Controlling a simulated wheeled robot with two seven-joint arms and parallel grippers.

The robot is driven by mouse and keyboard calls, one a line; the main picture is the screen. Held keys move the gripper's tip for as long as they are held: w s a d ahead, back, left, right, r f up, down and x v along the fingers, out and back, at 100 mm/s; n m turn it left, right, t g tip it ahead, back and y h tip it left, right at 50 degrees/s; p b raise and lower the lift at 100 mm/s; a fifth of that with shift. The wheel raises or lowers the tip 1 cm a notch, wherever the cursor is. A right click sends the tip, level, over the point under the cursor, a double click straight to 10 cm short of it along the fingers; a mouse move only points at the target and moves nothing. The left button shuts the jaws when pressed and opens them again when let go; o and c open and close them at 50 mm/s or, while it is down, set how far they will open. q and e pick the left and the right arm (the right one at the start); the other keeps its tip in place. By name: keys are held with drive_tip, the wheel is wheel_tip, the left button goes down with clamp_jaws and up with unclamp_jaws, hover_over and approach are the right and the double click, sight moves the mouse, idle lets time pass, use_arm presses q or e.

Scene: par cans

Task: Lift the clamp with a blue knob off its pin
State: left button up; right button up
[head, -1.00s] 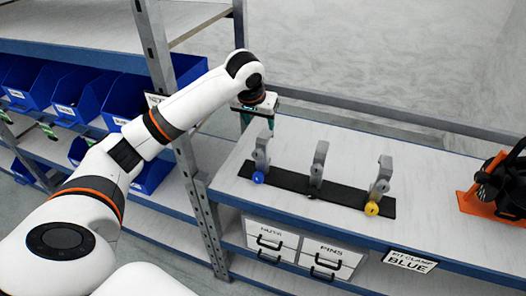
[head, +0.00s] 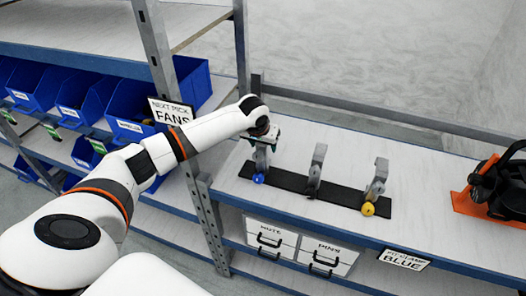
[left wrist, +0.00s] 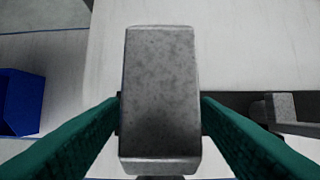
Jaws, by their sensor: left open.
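The grey clamp with a blue knob (head: 258,178) stands upright at the left end of the black strip (head: 292,183) on the bench. Its pin is hidden. My left gripper (head: 262,146) is over the top of this clamp. In the left wrist view the clamp's grey top (left wrist: 160,95) lies between the two green fingers of my open left gripper (left wrist: 160,118), one on each side. I cannot tell whether the fingers touch it. My right gripper is in neither view.
A grey clamp (head: 315,168) with a dark knob stands mid-strip, and a clamp with a yellow knob (head: 368,208) at its right end. An orange stand (head: 470,203) with a black object is at far right. A metal post (head: 205,215) rises left of the bench.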

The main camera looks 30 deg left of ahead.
use_arm(q)
clamp_jaws()
drive_tip(key=shift+r, duration=0.1)
wheel_tip(320, 180, up, 9)
drive_tip(key=shift+r+b, duration=0.1)
drive_tip(key=shift+b, duration=1.1)
drive_tip(key=shift+r, duration=0.4)
drive_tip(key=shift+f, duration=0.15)
drive_tip(key=shift+f+b, duration=0.6)
drive_tip(key=shift+f, duration=2.05)
